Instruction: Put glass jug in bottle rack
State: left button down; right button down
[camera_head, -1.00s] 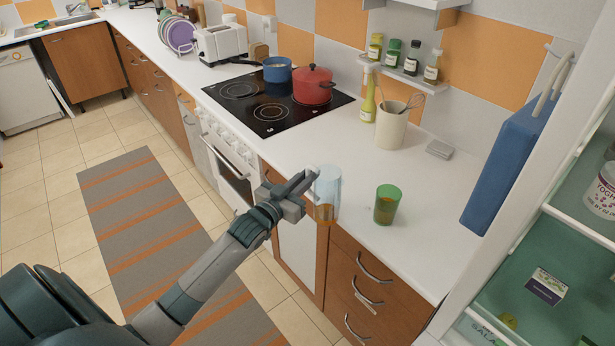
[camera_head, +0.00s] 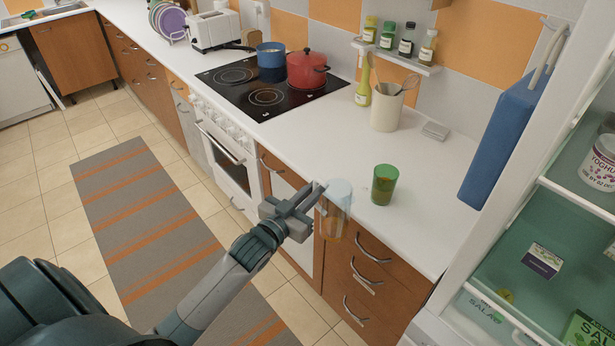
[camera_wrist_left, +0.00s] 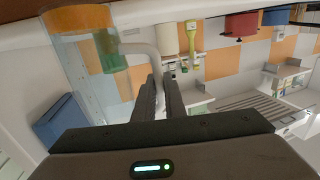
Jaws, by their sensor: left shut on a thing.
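The glass jug (camera_head: 337,208) is clear and roughly upright, in front of the counter's front edge. My left gripper (camera_head: 312,195) is shut on the jug's handle, on the jug's left side. In the left wrist view the jug (camera_wrist_left: 82,75) is at the upper left and its handle (camera_wrist_left: 142,50) runs to the fingers (camera_wrist_left: 160,85). I cannot make out a bottle rack in either view. My right gripper is not in view.
A green glass (camera_head: 384,185) stands on the counter (camera_head: 330,150) near the jug. Behind are a utensil crock (camera_head: 387,108) and the stove (camera_head: 265,95). At the right is an open fridge (camera_head: 545,215) with items on its shelves. A striped rug (camera_head: 140,220) lies on the floor.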

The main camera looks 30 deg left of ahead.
pick_arm(q)
jog(key=s+d, duration=0.2)
jog(key=s+d+b, duration=0.1)
jog(key=s+d, duration=0.2)
jog(key=s+d+f+b, duration=0.1)
jog(key=s+d, duration=0.1)
jog(key=s, duration=0.1)
jog(key=shift+s+d, duration=0.1)
jog(key=shift+d, duration=0.05)
jog(key=n+y+b, duration=0.1)
jog(key=y+b, duration=0.1)
jog(key=b, duration=0.1)
send_near(331, 219)
notch_tip(331, 219, up, 3)
jog(key=d, duration=0.2)
jog(key=shift+s, duration=0.25)
jog(key=shift+d, duration=0.15)
